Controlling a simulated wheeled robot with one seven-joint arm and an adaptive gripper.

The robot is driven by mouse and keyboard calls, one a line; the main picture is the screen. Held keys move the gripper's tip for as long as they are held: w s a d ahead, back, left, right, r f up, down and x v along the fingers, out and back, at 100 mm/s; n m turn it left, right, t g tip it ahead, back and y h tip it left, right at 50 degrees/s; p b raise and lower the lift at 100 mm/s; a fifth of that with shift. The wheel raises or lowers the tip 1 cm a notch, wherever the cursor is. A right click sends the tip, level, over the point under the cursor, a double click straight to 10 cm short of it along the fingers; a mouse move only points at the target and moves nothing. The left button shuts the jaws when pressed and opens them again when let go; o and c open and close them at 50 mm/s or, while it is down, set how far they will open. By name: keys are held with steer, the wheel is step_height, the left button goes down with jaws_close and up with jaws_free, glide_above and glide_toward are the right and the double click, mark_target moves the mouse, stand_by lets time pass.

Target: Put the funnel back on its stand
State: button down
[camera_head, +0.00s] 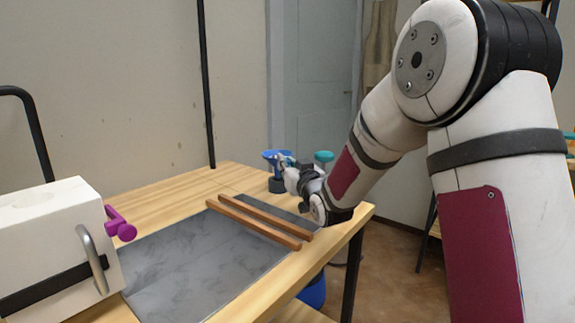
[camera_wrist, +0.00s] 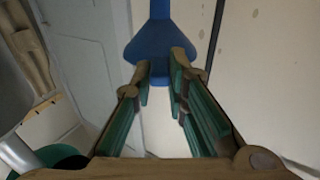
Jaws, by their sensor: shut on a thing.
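The blue funnel (camera_head: 270,154) is at the far end of the table, held by my gripper (camera_head: 286,161). In the wrist view the funnel (camera_wrist: 160,42) shows its wide cone and narrow stem. A short dark blue cylinder (camera_head: 277,185), perhaps the stand, is just below the funnel in the head view. I cannot tell whether the two touch.
Two wooden bars (camera_head: 252,222) lie across a grey slab (camera_head: 200,268) on the wooden table (camera_head: 180,191). A white box with a handle (camera_head: 60,235) and a purple clamp-like thing (camera_head: 119,223) are at the left. A teal-topped thing (camera_head: 323,157) is behind my gripper.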

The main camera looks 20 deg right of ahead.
steer(key=shift+f+b, duration=0.95)
steer(key=shift+b, duration=0.15)
stand_by(0.4)
